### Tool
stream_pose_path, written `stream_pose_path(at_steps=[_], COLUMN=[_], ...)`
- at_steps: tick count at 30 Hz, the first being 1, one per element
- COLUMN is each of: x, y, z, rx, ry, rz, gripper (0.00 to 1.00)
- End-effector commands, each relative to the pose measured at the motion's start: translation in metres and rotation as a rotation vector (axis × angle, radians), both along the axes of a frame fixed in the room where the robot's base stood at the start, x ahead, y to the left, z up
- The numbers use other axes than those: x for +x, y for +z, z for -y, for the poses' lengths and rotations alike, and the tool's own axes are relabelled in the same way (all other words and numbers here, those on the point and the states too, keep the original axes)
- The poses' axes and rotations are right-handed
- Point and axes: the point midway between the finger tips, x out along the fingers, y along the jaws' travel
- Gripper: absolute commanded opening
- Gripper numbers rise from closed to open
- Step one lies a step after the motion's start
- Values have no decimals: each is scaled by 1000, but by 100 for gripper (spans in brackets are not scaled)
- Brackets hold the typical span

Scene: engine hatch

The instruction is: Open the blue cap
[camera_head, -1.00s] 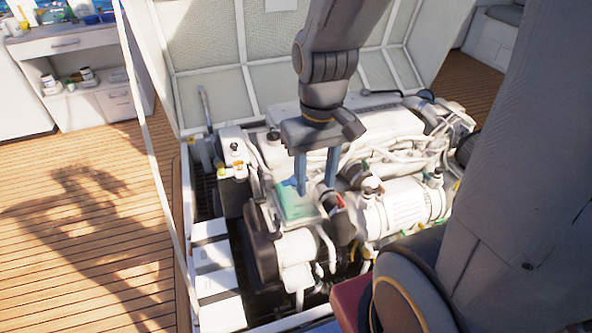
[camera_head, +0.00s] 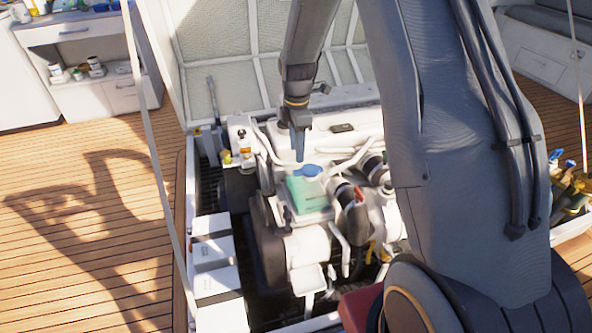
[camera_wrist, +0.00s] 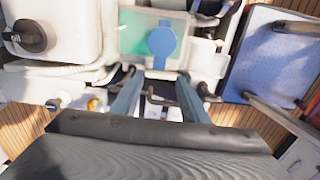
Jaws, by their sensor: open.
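The blue cap (camera_head: 307,171) sits on top of a tank with green content (camera_head: 308,194), on the front part of the engine. In the wrist view the cap (camera_wrist: 162,42) is round with a tab pointing down the picture. It lies beyond the fingertips, roughly in line with the gap between them. My gripper (camera_head: 299,160) is just above and behind the cap in the head view, seen edge-on. In the wrist view my gripper (camera_wrist: 156,80) is open, with nothing between its two blue fingers. I cannot tell whether a fingertip touches the cap.
The white engine with black hoses (camera_head: 352,205) surrounds the tank. White boxes (camera_head: 216,262) line the hatch's left side. The raised hatch lid (camera_head: 220,55) stands behind. A black cap (camera_wrist: 30,36) shows at the wrist view's left. Wooden deck (camera_head: 80,220) lies clear at left.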

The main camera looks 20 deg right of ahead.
Motion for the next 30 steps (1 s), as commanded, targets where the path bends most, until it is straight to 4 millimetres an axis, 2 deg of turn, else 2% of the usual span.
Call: stream_pose_path(at_steps=[16,21,28,29,30], x=[1,2,2,2,2], y=[-70,-78,-79,-79,-79], z=[0,0,0,0,0], rx=[0,0,0,0,0], ry=[14,14,13,13,13], rz=[-2,1,1,1,1], gripper=[41,41,41,39,32])
